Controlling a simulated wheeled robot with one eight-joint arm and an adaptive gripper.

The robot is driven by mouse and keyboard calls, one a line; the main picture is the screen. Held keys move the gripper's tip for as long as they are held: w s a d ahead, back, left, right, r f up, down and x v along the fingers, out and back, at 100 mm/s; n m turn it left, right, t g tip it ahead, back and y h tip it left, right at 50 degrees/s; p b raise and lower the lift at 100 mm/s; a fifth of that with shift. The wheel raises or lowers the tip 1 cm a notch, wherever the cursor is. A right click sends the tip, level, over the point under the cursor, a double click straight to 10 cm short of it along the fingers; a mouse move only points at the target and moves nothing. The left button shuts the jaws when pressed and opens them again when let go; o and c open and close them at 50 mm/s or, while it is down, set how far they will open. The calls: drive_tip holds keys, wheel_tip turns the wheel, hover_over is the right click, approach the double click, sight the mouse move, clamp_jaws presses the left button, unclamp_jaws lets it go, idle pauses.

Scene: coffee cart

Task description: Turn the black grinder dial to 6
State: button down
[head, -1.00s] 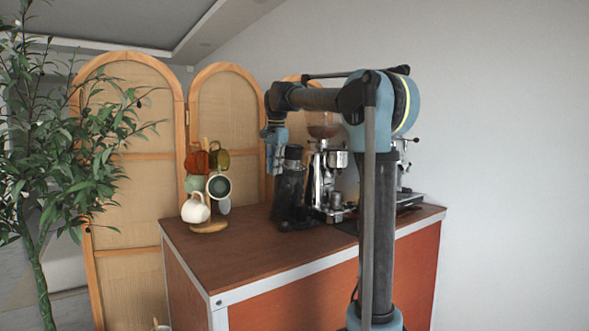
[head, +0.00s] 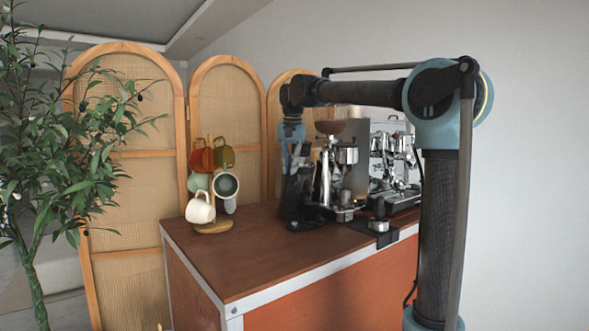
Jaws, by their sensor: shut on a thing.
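The black grinder (head: 295,205) stands on the cart's wooden top, left of the chrome machines. My gripper (head: 290,169) reaches down from above and overlaps the grinder's upper part. It is shut on the black grinder's dial, which the gripper and the dark body hide. The dial's numbers and pointer are too small to read in the head view.
A chrome grinder (head: 325,170) with a brown hopper and an espresso machine (head: 403,165) stand to the right. A mug tree with several mugs, a white mug (head: 200,207) among them, stands left. The front of the wooden top (head: 245,260) is clear.

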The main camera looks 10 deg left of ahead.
drive_tip(key=shift+w, duration=0.1)
drive_tip(key=c, duration=1.7)
unclamp_jaws()
drive_tip(key=shift+o, duration=0.2)
drive_tip(key=shift+r, duration=0.15)
wheel_tip(320, 180, up, 12)
drive_tip(key=s+d, duration=0.1)
drive_tip(key=s, duration=0.1)
drive_tip(key=shift+f, duration=0.25)
